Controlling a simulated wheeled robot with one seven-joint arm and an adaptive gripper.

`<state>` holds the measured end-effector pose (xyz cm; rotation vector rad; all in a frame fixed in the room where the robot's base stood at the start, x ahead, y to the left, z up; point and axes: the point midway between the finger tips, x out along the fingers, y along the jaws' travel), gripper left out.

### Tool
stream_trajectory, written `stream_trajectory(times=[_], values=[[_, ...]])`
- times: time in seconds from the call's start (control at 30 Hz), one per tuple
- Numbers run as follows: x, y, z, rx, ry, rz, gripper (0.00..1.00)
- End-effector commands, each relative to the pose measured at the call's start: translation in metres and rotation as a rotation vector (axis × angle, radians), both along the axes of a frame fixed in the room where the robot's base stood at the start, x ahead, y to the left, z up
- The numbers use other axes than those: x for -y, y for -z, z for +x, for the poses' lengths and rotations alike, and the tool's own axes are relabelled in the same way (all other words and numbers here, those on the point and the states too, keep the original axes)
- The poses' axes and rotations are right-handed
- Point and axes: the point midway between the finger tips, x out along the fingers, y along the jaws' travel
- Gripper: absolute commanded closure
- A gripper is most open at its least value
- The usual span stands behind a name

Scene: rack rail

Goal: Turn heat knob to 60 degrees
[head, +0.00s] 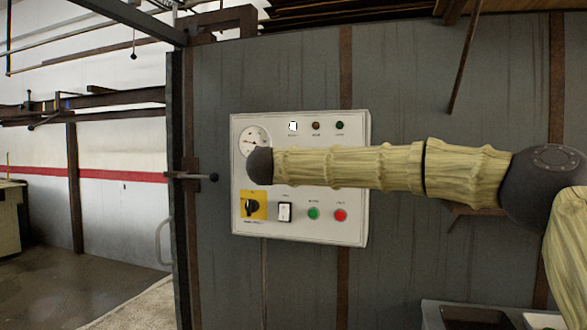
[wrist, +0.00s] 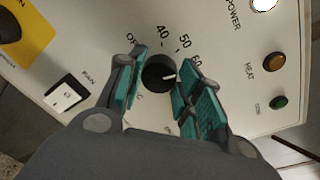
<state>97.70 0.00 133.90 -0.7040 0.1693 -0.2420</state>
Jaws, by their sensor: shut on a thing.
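The heat knob (wrist: 158,72) is a round black dial with a white pointer line, on the pale control panel (wrist: 90,60). My gripper (wrist: 162,66) is shut on the knob, with a teal-padded finger on each side. The pointer aims to the right of the wrist view, toward the right finger and close to the 60 label. Labels OFF, 40, 50 and 60 curve around the knob, with 60 partly behind the right finger. The lower scale is hidden by the fingers. In the head view my arm covers the knob and the gripper's fingers.
The panel hangs on a grey wall and carries a round gauge (head: 254,140), a yellow-backed rotary switch (head: 252,206), a white fan switch (head: 285,212), a green button (head: 313,213) and a red button (head: 340,215). A heat lamp (wrist: 273,62) sits right of the gripper.

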Motion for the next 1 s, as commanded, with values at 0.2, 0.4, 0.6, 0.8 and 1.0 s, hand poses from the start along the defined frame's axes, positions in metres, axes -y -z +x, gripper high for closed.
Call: stream_trajectory(times=[0.2, 0.4, 0.6, 0.8, 1.0], values=[[0.000, 0.001, 0.000, -0.002, 0.000, -0.001, 0.43], [-0.001, 0.001, 0.000, -0.001, -0.001, -0.001, 0.43], [-0.003, -0.001, -0.007, 0.000, -0.002, -0.002, 0.43], [-0.011, -0.003, -0.035, 0.000, -0.003, -0.002, 0.43], [-0.020, -0.006, -0.071, 0.001, -0.001, -0.001, 0.43]])
